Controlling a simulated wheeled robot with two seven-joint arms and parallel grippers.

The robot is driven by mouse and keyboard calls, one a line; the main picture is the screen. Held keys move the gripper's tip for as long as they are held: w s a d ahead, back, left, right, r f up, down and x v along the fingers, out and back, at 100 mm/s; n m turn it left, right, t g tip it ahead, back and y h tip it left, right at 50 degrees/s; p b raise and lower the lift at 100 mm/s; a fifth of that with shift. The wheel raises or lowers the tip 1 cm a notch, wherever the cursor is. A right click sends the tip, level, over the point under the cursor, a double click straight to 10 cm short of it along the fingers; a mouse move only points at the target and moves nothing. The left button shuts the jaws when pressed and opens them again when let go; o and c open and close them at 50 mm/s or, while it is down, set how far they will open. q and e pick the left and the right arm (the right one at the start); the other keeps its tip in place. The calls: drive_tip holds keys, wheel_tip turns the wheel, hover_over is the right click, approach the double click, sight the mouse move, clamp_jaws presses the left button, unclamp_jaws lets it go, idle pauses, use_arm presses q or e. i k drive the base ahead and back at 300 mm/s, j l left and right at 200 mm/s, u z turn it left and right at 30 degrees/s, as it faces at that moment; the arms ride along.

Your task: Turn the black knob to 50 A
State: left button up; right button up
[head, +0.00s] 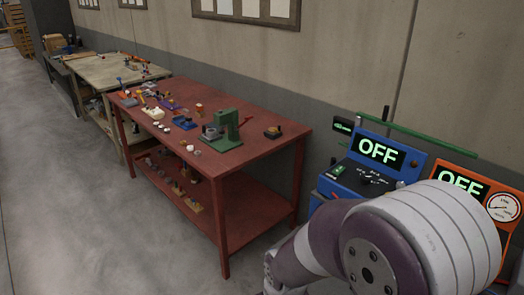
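A blue machine (402,157) stands against the wall at the right, with a lit display (381,152) reading OFF. On its sloped panel below the display is a small black knob (368,179); its markings are too small to read. A small green element (338,170) sits to the left of the knob. One of my arms, grey and dark purple, fills the lower right and hides the lower part of the blue machine. Neither of my grippers shows in this view.
An orange machine (456,163) with an OFF display and a round gauge (503,207) stands right of the blue one, partly behind my arm. A red table (262,140) holds a green press (226,128) and several small parts. Open grey floor (70,220) lies at the left.

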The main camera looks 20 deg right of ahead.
sight(365, 179)
drive_tip(key=i+j+u, duration=0.15)
drive_tip(key=i, duration=0.55)
drive_tip(key=i+j+u, duration=0.2)
drive_tip(key=i, duration=0.45)
drive_tip(key=i+z, duration=0.2)
drive_tip(key=z, duration=0.25)
drive_tip(key=i+z, duration=0.15)
drive_tip(key=z, duration=0.3)
drive_tip(key=i+j+z, duration=0.15)
drive_tip(key=z, duration=0.25)
drive_tip(key=i+j+z, duration=0.15)
drive_tip(key=z, duration=0.3)
